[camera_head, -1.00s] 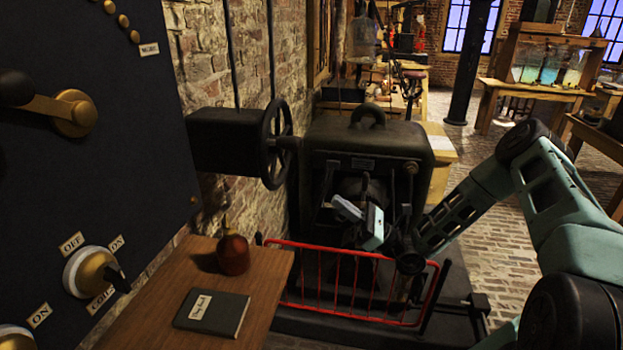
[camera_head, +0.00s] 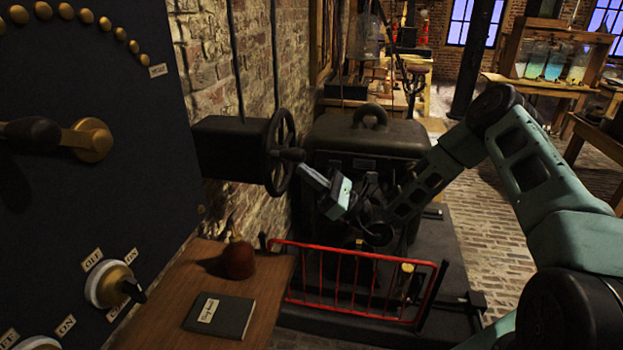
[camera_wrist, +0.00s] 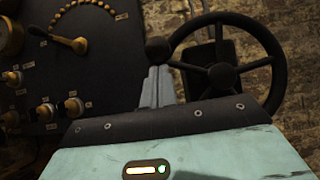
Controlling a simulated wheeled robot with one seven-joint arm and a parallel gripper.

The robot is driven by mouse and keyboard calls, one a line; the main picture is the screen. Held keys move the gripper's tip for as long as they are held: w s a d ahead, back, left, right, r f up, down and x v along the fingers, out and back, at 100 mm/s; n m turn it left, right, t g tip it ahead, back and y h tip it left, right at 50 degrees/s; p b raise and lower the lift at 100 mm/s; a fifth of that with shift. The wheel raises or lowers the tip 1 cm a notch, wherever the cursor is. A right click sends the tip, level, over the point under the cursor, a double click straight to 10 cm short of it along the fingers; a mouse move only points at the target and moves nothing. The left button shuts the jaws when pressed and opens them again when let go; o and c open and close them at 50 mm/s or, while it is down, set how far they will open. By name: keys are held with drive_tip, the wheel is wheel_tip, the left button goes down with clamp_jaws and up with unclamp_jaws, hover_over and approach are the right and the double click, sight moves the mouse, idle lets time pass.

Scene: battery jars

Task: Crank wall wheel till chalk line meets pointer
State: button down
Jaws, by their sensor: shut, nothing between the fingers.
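The black spoked wall wheel (camera_head: 273,172) stands at the end of a dark box on the brick wall in the head view. It also fills the upper right of the wrist view (camera_wrist: 272,88). Its crank knob (camera_head: 292,155) sticks out toward my gripper (camera_head: 304,169). In the wrist view the dark round knob (camera_wrist: 158,49) sits at the wheel's left rim, just beyond the tips of my gripper (camera_wrist: 158,70). My gripper is shut and empty, close to the knob; I cannot tell whether they touch. I cannot make out a chalk line or a pointer.
A dark switch panel (camera_head: 90,190) with brass knobs and a lever stands at the left. Below the wheel, a wooden table (camera_head: 180,290) holds a book (camera_head: 220,315) and a reddish-brown bottle (camera_head: 238,260). A red guard rail (camera_head: 350,252) fronts a dark machine (camera_head: 365,135) beside my arm.

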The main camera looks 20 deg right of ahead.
idle(0.3)
drive_tip(key=shift+w+r+m+t+h+p, duration=0.1)
drive_tip(key=shift+r+m+t+h+p, duration=0.4)
drive_tip(key=shift+r+m+t+p, duration=0.45)
drive_tip(key=shift+f+g, duration=0.2)
drive_tip(key=shift+g, duration=0.05)
drive_tip(key=a+f+b+v, duration=0.1)
drive_tip(key=b+v, duration=0.4)
drive_tip(key=v, duration=0.8)
drive_tip(key=shift+w+a+f, duration=0.15)
drive_tip(key=shift+a+f, duration=0.25)
drive_tip(key=shift+f, duration=0.1)
